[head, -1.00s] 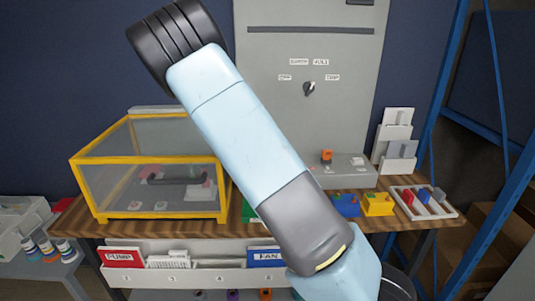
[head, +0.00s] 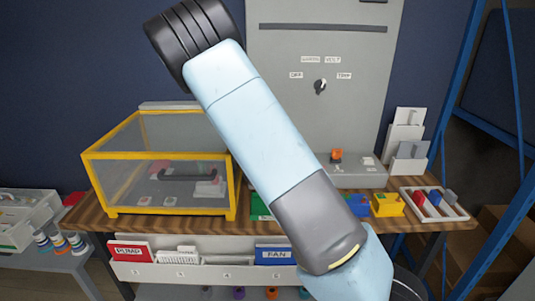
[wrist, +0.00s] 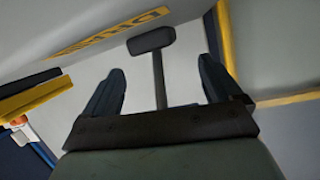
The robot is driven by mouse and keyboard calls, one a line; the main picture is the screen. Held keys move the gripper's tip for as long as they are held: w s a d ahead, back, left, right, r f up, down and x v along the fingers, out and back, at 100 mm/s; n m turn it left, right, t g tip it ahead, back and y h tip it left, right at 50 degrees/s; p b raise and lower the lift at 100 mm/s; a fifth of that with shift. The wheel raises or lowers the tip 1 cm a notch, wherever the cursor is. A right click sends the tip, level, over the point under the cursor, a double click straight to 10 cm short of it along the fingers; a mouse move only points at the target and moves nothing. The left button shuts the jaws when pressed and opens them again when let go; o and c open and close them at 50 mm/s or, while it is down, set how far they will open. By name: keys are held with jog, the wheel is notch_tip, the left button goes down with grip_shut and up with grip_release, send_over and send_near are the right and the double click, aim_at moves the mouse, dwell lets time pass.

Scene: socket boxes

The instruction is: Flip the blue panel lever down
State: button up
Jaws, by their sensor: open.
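In the wrist view my gripper (wrist: 161,72) is open, its two dark fingers spread apart. A dark lever with a wide, block-like end (wrist: 152,40) shows between the fingers, against a pale surface. I cannot tell whether the fingers touch it, or whether it belongs to the blue panel. My gripper is not visible in the head view.
A yellow-framed clear case (head: 160,212) stands on the left of the wooden bench. A tall grey cabinet (head: 290,75) stands behind.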

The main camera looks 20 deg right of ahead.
jog(key=v, duration=1.3)
jog(key=shift+s, duration=0.3)
jog(key=s+d+r+n+g+y, duration=0.1)
jog(key=s+r+n+g+y, duration=0.2)
jog(key=s+r+g+y, duration=0.7)
jog(key=s+d+r+n+t+h, duration=0.1)
jog(key=s+r, duration=0.4)
jog(key=s, duration=0.5)
jog(key=s+d+r+n+t+h, duration=0.1)
jog(key=s+d+r+h, duration=0.2)
jog(key=s, duration=0.7)
jog(key=shift+s+d+r+n+h, duration=0.3)
jog(key=shift+d+r+h, duration=0.15)
jog(key=shift+r, duration=0.45)
